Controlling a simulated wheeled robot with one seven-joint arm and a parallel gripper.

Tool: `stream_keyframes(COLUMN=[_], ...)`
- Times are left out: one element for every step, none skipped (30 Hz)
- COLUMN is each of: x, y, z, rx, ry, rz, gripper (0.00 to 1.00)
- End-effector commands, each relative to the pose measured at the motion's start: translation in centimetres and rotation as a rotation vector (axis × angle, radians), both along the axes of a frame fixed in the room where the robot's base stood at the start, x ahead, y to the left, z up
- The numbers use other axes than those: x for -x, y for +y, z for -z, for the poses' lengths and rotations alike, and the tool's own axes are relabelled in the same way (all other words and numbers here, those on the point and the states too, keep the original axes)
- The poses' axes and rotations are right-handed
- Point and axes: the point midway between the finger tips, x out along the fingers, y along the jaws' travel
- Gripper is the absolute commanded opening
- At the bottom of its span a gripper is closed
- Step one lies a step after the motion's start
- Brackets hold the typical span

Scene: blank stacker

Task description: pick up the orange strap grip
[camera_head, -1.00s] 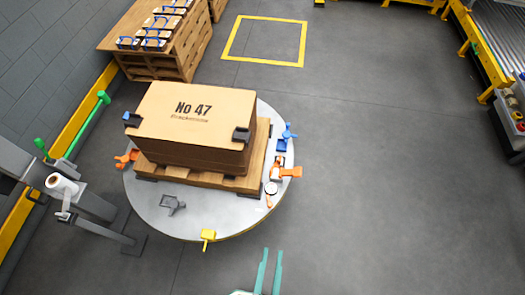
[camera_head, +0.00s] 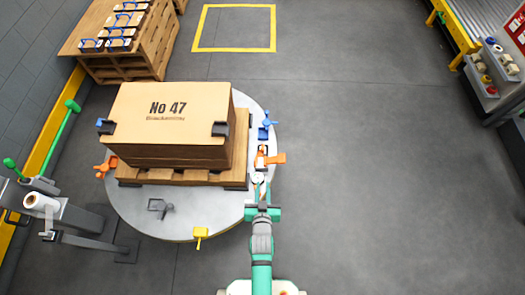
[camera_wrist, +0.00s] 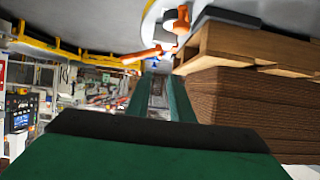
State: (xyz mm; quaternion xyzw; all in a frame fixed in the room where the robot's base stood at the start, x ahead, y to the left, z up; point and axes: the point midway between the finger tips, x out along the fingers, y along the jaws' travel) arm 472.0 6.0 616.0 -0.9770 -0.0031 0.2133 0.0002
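Orange strap-grip-like pieces lie at the turntable's right edge (camera_head: 263,158), beside the pallet; one orange arm sticks out past the rim (camera_head: 279,158). Another orange piece (camera_head: 106,167) sits at the left edge. I cannot tell which is the strap grip. My green gripper (camera_head: 262,188) reaches in from the front, its fingers just short of the right-hand orange pieces, near a small round white disc (camera_head: 257,178). In the wrist view, the fingers (camera_wrist: 160,82) are apart with nothing visibly held. Orange pieces show beyond them (camera_wrist: 178,24), along with a longer one (camera_wrist: 140,56).
A carton stack marked No 47 (camera_head: 170,113) stands on a wooden pallet (camera_head: 240,150) on the round turntable (camera_head: 190,222). A post with a roll (camera_head: 42,202) is at left. Floor at right is clear.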

Motion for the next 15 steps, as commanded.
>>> stream_keyframes(x=[-2.4,-3.5,-5.0,-6.0,-6.9,-8.0,-8.8,-9.5,-10.3,-10.8,-11.2,-11.7,-12.0,-12.2,-12.6], y=[0.0,0.0,0.1,0.1,0.1,0.1,0.2,0.2,0.2,0.3,0.3,0.3,0.3,0.3,0.4], z=[0.6,0.9,1.4,1.7,1.9,2.2,2.4,2.5,2.7,2.8,2.9,2.9,3.0,3.1,3.2], rx=[0.000,0.000,0.000,0.001,0.001,0.001,0.001,0.001,0.002,0.002,0.002,0.002,0.002,0.002,0.002], ry=[0.006,0.012,0.021,0.027,0.033,0.041,0.045,0.049,0.055,0.059,0.062,0.064,0.066,0.068,0.070], rz=[0.001,0.002,0.003,0.004,0.004,0.005,0.005,0.005,0.005,0.006,0.006,0.006,0.006,0.006,0.006], gripper=[0.20,0.20,0.20,0.20,0.20,0.20,0.20,0.20,0.20,0.20,0.20,0.20,0.20,0.20,0.20])
